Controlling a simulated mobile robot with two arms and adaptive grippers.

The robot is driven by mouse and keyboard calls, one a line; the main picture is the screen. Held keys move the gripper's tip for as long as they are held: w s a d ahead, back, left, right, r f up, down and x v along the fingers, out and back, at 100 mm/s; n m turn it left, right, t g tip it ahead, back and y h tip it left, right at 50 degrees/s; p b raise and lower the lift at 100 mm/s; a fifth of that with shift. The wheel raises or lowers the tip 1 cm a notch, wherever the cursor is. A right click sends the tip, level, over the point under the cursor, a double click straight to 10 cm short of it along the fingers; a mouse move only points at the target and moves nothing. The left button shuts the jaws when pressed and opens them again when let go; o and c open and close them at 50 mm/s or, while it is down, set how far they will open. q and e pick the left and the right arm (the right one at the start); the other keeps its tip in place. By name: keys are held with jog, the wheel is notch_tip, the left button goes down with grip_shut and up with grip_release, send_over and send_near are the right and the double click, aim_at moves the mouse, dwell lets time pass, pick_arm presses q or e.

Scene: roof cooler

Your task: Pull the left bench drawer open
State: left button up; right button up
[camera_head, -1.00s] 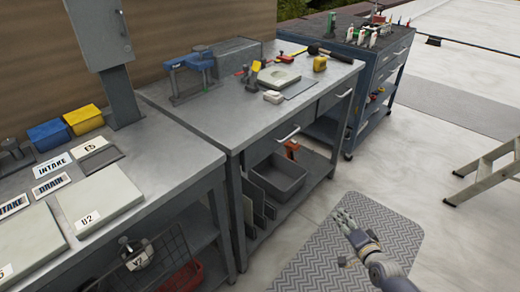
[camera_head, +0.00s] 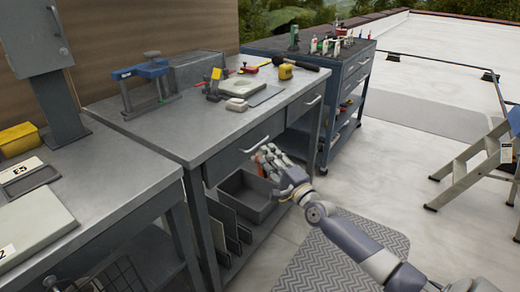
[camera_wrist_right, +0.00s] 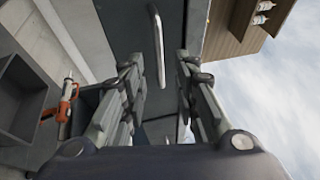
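The left bench drawer (camera_head: 228,163) is a grey front under the worktop of the middle bench, and it looks shut. Its pale bar handle (camera_head: 255,145) shows just beyond my right fingertips. My right gripper (camera_head: 268,157) is in front of this drawer, coming in from the lower right. In the right wrist view the handle (camera_wrist_right: 157,42) lies ahead, in line with the gap between the fingers of my right gripper (camera_wrist_right: 160,68). The fingers are spread and empty, and they look apart from the handle. My left gripper is out of view.
A second drawer handle (camera_head: 312,101) is farther right on the bench. A grey bin (camera_head: 240,195) sits on the shelf below, with an orange tool (camera_wrist_right: 66,105) beside it. A stepladder (camera_head: 465,170) stands at the right. The floor in front is clear apart from a mat (camera_head: 345,255).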

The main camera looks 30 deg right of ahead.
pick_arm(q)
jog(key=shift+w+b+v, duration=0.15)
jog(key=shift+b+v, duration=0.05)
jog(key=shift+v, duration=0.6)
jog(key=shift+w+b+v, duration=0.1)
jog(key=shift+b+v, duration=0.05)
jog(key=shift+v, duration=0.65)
pick_arm(e)
jog(key=shift+w+r, duration=0.2)
jog(key=shift+w, duration=1.05)
jog(key=shift+w+r, duration=0.2)
jog(key=shift+w, duration=1.05)
grip_shut()
